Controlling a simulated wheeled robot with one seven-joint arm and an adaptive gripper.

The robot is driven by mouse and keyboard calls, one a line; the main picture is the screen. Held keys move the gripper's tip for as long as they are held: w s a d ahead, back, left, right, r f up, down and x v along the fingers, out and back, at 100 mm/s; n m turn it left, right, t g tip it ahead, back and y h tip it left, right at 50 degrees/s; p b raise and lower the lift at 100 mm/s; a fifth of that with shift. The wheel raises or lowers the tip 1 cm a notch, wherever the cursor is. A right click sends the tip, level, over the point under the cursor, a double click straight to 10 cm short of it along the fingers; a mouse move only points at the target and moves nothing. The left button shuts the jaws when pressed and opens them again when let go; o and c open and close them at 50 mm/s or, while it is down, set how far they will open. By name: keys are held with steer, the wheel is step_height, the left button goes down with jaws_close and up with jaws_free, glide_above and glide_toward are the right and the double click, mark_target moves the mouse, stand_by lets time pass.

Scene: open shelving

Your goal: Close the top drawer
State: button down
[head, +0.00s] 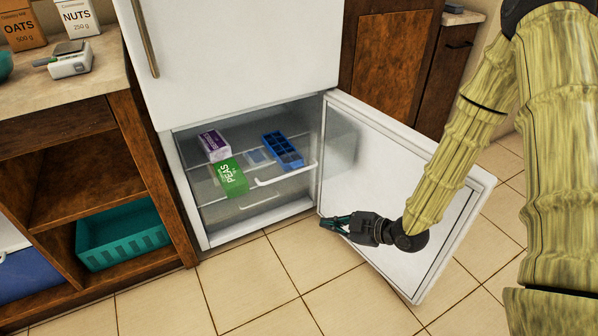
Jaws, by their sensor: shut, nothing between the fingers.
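The top drawer (287,174) is a clear bin with a white handle in the open lower compartment of a white fridge. It looks pulled forward a little, but how far is hard to tell. It holds a purple box (214,143), a green peas box (231,178) and a blue ice tray (283,150). My gripper (333,223) is shut and empty, pointing left. It is in front of the open door's inner face, to the right of and lower in the picture than the drawer handle, apart from it.
The lower fridge door (391,190) is swung open to the right, with my arm across it. A wooden shelf unit (155,165) with a teal basket (122,235) stands at left; its counter bears a white scale (71,63). The tiled floor (245,285) in front is clear.

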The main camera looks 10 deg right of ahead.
mark_target(280, 158)
step_height(280, 158, up, 14)
steer(key=w+d+n+y+b, duration=0.1)
steer(key=n+y+b, duration=0.1)
steer(key=n+y, duration=0.35)
steer(key=w+d+r+n+y+b, duration=0.1)
steer(key=w+d+n+y+b, duration=0.1)
steer(key=n, duration=0.7)
steer(key=shift+g, duration=0.3)
steer(key=shift+w+d+f+b+x, duration=0.15)
steer(key=shift+w+b+x, duration=0.5)
steer(key=shift+x, duration=1.5)
steer(key=shift+w+d+f+b+x, duration=0.2)
steer(key=shift+b+x, duration=1)
steer(key=shift+x, duration=0.95)
steer(key=shift+w+d+b+x, duration=0.3)
steer(key=shift+b+x, duration=0.6)
steer(key=shift+x, duration=1.2)
steer(key=shift+a, duration=0.1)
